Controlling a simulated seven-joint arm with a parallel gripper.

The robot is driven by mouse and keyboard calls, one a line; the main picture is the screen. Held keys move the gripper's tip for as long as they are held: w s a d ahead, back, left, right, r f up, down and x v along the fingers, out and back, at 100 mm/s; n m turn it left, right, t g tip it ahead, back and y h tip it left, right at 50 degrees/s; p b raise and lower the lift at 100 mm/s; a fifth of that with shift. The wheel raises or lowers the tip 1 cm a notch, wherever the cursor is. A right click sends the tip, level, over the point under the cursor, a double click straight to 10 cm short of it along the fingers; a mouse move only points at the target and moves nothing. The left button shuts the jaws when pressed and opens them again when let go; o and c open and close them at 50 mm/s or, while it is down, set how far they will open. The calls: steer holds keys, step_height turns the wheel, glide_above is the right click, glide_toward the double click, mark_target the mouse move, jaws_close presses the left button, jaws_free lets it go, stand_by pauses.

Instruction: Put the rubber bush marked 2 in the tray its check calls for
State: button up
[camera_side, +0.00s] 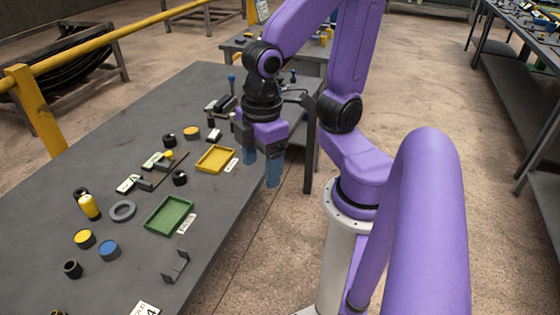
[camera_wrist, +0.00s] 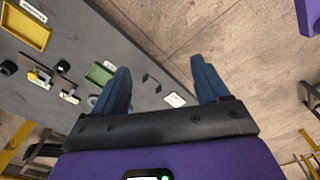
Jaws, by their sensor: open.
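A yellow tray (camera_side: 203,168) and a green tray (camera_side: 152,230) sit on the grey table, each with a white label too small to read. The wrist view also shows the yellow tray (camera_wrist: 12,32) and the green tray (camera_wrist: 89,77). Small black bush-like cylinders stand on the table: one (camera_side: 180,178) between the trays and a hollow one (camera_side: 72,270) at lower left. I cannot tell which bears a 2. White-plated fixtures (camera_side: 128,184) stand left of the trays. My gripper (camera_side: 262,167) is open and empty, beyond the table's right edge; its fingers also show in the wrist view (camera_wrist: 161,72).
A grey ring (camera_side: 123,211), a yellow-and-black bottle (camera_side: 89,206), yellow-topped (camera_side: 84,239) and blue-topped (camera_side: 108,250) round pieces lie left of the green tray. A grey bracket (camera_side: 175,265) stands near the table's right edge. Bare table (camera_side: 50,225) lies at far left.

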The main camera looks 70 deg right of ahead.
steer(key=shift+o, duration=0.4)
steer(key=s, duration=0.1)
steer(key=s+d, duration=0.1)
steer(key=s+n, duration=0.1)
steer(key=shift+s+d+f, duration=0.15)
steer(key=shift+d, duration=0.25)
